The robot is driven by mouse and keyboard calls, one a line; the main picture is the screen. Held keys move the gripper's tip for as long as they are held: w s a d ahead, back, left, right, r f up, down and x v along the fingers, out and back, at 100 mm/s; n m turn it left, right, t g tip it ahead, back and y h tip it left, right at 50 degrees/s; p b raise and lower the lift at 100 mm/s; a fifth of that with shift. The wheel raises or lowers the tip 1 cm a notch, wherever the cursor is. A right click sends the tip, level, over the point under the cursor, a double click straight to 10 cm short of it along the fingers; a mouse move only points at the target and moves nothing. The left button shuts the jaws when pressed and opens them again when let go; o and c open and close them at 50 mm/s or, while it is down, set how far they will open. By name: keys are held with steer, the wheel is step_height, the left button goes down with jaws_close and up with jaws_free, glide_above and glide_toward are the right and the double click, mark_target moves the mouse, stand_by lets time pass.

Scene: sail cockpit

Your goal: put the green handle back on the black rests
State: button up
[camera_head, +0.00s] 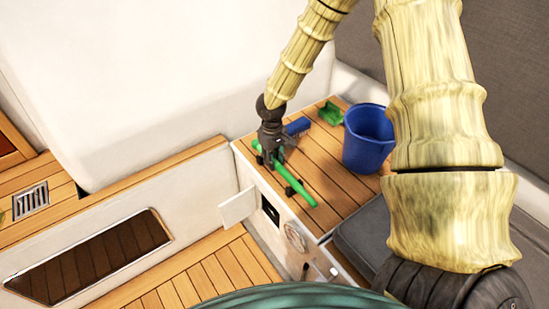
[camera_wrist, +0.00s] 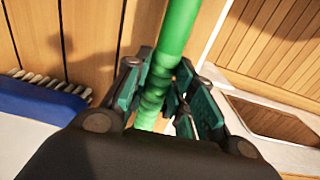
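The green handle (camera_head: 297,188) is a long bar along the left edge of the wooden bench top. A black rest (camera_head: 290,191) shows at its near part, and another dark rest (camera_head: 260,160) is by its far end. I cannot tell whether the bar is seated in them or just above. My gripper (camera_head: 275,160) is at the bar's far half, pointing down. In the wrist view the green handle (camera_wrist: 177,35) runs between my gripper's fingers (camera_wrist: 168,85), whose teal pads close in on both sides of it. The rests are not visible in the wrist view.
A blue brush (camera_head: 298,126) lies just right of my gripper; its bristles show in the wrist view (camera_wrist: 40,100). A green object (camera_head: 331,113) and a blue bucket (camera_head: 368,138) stand farther right on the bench. A white wall rises at the left.

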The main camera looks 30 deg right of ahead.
steer(key=o, duration=0.4)
steer(key=shift+c, duration=0.2)
step_height(320, 180, up, 12)
steer(key=shift+a, duration=0.2)
stand_by(0.3)
steer(key=s+a+f+y+p, duration=0.2)
steer(key=s+a+f+p, duration=0.4)
steer(key=s+a+f, duration=0.7)
steer(key=s+f+p, duration=0.2)
steer(key=s, duration=0.8)
steer(key=s+f+m+h+p, duration=0.1)
steer(key=s+f+p, duration=0.1)
steer(key=s, duration=0.8)
steer(key=shift+s+d+f+h+p, duration=0.15)
steer(key=shift+s+f+h+p, duration=0.2)
steer(key=shift+p, duration=0.5)
